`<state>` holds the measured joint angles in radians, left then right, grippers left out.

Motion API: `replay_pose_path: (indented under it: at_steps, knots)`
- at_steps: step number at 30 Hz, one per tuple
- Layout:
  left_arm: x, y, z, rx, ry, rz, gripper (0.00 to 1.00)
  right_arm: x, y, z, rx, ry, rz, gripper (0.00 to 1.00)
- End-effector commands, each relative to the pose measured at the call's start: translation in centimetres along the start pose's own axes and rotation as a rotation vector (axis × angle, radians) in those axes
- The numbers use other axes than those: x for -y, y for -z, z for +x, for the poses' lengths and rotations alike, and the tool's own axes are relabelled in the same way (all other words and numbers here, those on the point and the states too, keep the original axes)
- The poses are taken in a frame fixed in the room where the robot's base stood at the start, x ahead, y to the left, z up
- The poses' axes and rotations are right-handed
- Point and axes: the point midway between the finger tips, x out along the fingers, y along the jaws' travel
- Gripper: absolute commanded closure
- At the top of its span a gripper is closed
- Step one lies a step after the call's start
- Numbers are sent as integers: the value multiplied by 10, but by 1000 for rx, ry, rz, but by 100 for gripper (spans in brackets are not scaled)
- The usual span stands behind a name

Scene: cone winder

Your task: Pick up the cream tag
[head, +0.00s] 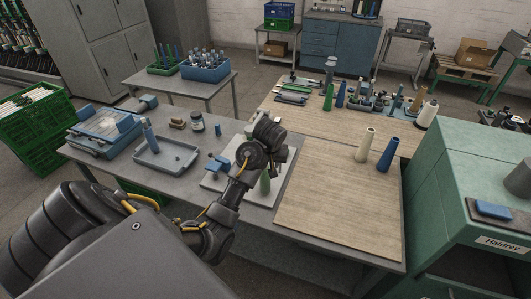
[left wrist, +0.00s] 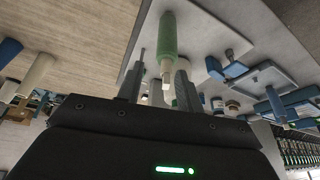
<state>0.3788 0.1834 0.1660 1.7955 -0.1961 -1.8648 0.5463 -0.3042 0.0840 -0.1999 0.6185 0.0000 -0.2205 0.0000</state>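I cannot make out a cream tag with certainty in either view. My left gripper (left wrist: 162,75) is open, with its two fingers apart. A green bottle-like piece with a pale tip (left wrist: 168,40) shows between the fingers in the left wrist view, with a visible gap to the left finger. I cannot tell whether the right finger touches it. In the head view the green piece (head: 265,183) stands on a pale board (head: 222,183), below my left wrist, which hides much of the area. My right gripper is not in view.
A grey tray (head: 165,160), a jar (head: 197,121) and a blue clamp-like piece (head: 217,164) are nearby. A wooden board (head: 325,195) lies to the right, mostly clear. A cream cone (head: 365,145) and a blue cone (head: 388,155) stand on its far side. A green machine (head: 475,160) is at far right.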

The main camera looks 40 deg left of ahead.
Motion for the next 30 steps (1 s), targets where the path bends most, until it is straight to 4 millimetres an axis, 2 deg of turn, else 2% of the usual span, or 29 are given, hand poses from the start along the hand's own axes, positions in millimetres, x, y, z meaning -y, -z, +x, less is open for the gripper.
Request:
replay_pose_path:
  at_steps: [1,3,6,8,11,19,21,25,30]
  knots:
    - [4,19,-26,-12,3,-43,64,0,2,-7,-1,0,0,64]
    - [9,32,-46,-15,10,-87,64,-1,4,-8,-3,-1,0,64]
    - [13,40,-60,-16,16,-121,64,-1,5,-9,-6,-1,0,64]
    - [14,41,-62,-14,18,-129,64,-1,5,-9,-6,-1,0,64]
    - [14,40,-59,-13,18,-131,64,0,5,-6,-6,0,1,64]
    - [14,38,-25,-13,17,-129,64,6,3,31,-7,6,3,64]
    - [16,42,-22,-11,20,-127,64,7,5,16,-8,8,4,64]
    - [16,41,-9,-11,19,-128,64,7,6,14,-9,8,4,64]
    - [15,42,-5,-14,17,-128,64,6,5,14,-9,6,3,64]
